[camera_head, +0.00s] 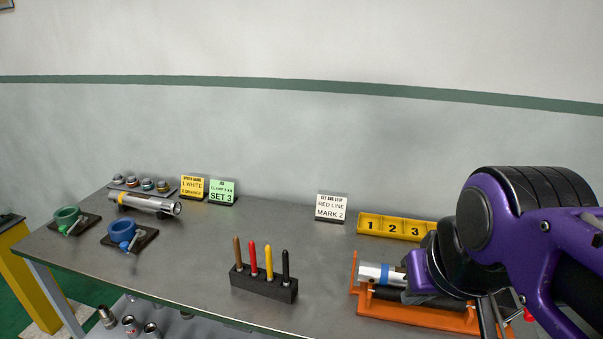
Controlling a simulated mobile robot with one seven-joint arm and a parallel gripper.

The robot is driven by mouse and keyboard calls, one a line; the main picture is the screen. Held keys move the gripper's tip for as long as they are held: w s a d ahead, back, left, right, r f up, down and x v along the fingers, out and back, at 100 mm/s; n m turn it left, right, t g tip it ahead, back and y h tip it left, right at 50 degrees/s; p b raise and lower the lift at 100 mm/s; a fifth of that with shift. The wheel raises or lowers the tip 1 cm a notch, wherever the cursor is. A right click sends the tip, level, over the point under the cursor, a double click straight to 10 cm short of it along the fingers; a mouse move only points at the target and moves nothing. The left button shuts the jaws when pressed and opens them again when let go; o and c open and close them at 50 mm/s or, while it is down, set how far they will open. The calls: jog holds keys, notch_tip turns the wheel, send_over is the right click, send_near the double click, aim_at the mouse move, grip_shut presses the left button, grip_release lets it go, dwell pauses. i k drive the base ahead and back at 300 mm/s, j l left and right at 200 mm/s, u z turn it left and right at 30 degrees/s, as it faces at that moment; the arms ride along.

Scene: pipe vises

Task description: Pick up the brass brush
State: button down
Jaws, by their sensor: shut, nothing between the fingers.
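I cannot make out a brass brush anywhere in the head view. My purple and black arm fills the right side and hides that end of the bench. My gripper (495,318) points down at the lower right, in front of the orange vise, partly cut off by the bottom edge. It is shut, with nothing seen in it.
On the grey bench (210,255) are an orange vise (420,318) with a silver pipe (380,273), a black holder (262,285) with several coloured markers, a blue clamp (123,232), a green clamp (68,217) and another pipe (145,203). Signs and a yellow numbered block (395,227) stand behind.

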aim_at(285, 254)
jog(key=k+j+u, duration=0.1)
jog(key=u, duration=0.45)
jog(key=i+j+z, duration=0.2)
jog(key=j+z, duration=0.15)
jog(key=j, duration=0.15)
jog(key=i+j+z, duration=0.1)
jog(key=j+z, duration=0.25)
jog(key=j, duration=0.15)
jog(key=i+j+z, duration=0.1)
jog(key=j+z, duration=0.3)
jog(key=j, duration=0.15)
jog(key=j+z, duration=0.15)
jog(key=k+j+z, duration=0.15)
jog(key=j, duration=0.15)
jog(key=i+l+u, duration=0.2)
jog(key=l+u, duration=0.15)
jog(key=l, duration=0.2)
jog(key=k, duration=0.05)
